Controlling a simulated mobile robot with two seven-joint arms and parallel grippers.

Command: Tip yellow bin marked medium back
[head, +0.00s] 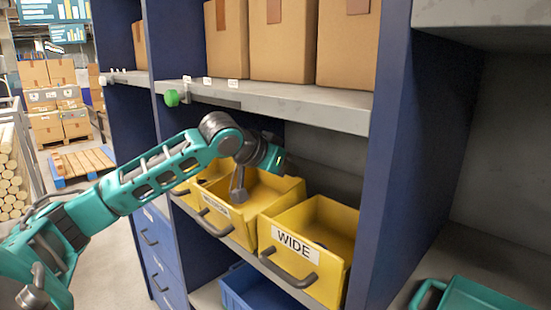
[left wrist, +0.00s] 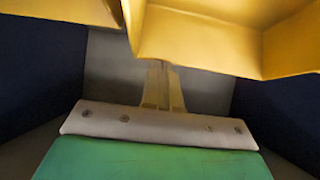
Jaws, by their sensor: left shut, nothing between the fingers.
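The yellow bin marked medium (head: 265,188) is the middle of three yellow bins on the shelf. Its front label is small and hard to read, and a dark handle sits below it. The bin looks upright. My left gripper (head: 238,196) is shut and empty, pointing down at the opening of this bin. I cannot tell whether it touches the bin. In the left wrist view the closed fingers (left wrist: 162,88) reach up to yellow bin walls (left wrist: 200,35). My right gripper is not in view.
A yellow bin marked WIDE (head: 325,235) stands close on the right, and another yellow bin (head: 181,188) on the left. A shelf (head: 290,103) with cardboard boxes (head: 283,45) hangs above. A blue bin (head: 250,285) sits below. A blue upright (head: 400,170) bounds the right.

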